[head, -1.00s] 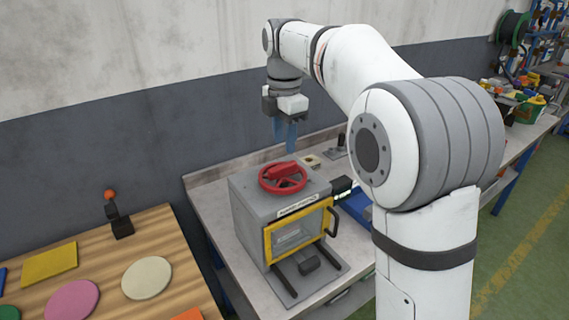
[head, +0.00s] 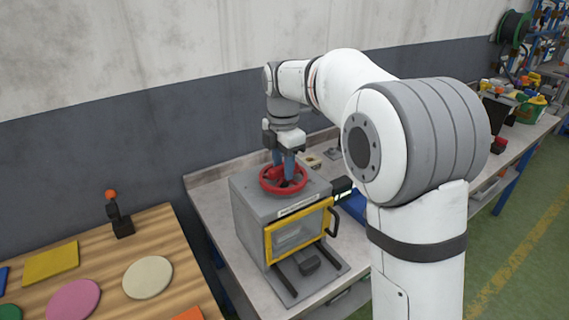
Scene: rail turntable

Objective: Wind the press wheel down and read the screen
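The red press wheel (head: 265,185) lies flat on top of the grey press box (head: 250,207), which has a yellow-framed front window (head: 298,235). My gripper (head: 286,172) points straight down at the middle of the wheel, with its blue fingers at the hub. The fingertips are partly hidden by the wheel, and I cannot tell whether they are closed on the hub. A small dark screen (head: 342,187) with a lit greenish part sits at the right side of the press, too small to read.
A wooden table (head: 190,262) with coloured discs and plates and an orange-topped lever (head: 112,205) stands at left. A blue tray (head: 355,206) lies right of the press, partly behind my arm. The wall is close behind the bench (head: 215,200).

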